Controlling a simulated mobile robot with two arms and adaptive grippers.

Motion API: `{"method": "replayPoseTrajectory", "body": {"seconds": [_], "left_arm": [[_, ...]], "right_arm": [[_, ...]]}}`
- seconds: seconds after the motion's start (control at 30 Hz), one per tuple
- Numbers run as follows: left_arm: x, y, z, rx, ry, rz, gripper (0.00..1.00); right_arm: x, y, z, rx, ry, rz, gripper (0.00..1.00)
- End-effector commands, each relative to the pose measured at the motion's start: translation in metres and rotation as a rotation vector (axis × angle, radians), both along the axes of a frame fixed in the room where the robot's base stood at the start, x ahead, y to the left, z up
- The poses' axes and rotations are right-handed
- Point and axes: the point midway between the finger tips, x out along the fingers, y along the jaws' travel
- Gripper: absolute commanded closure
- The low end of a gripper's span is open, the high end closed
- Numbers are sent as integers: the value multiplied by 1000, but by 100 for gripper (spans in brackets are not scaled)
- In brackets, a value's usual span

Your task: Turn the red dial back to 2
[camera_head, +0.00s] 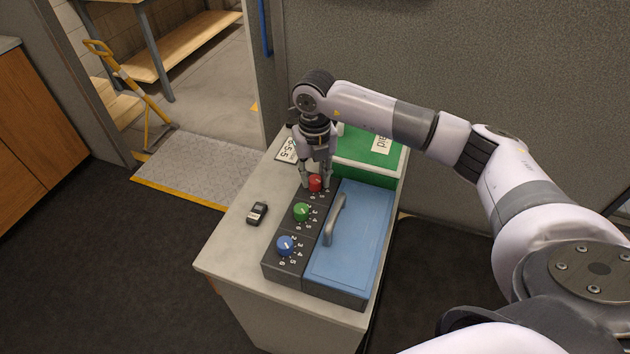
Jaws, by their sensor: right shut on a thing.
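The red dial (316,183) is the far one of three dials on a dark panel (288,265). The green dial (302,212) is in the middle and the blue dial (286,245) is nearest. White numbers ring the dials. My right gripper (316,180) points down over the red dial and is shut on it, with a finger on each side. The gripper hides part of the red dial's numbers, so I cannot tell its setting. My left gripper is not in view.
A blue lid with a grey handle (336,219) lies right of the dials. A green box (365,157) stands behind it. A small dark device (257,213) and a number card (288,150) lie on the pale worktop (233,238), whose left part is mostly clear.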

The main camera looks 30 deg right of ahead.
Motion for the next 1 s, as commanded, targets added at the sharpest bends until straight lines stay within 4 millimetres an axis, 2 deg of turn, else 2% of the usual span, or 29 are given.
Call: {"method": "replayPoseTrajectory", "body": {"seconds": [0.03,0.2,1.0], "left_arm": [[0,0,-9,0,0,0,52],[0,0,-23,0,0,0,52],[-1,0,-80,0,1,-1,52]], "right_arm": [[2,0,-2,1,-6,43,100],[2,0,-2,0,-6,205,100],[1,1,-1,-2,-7,965,100]]}}
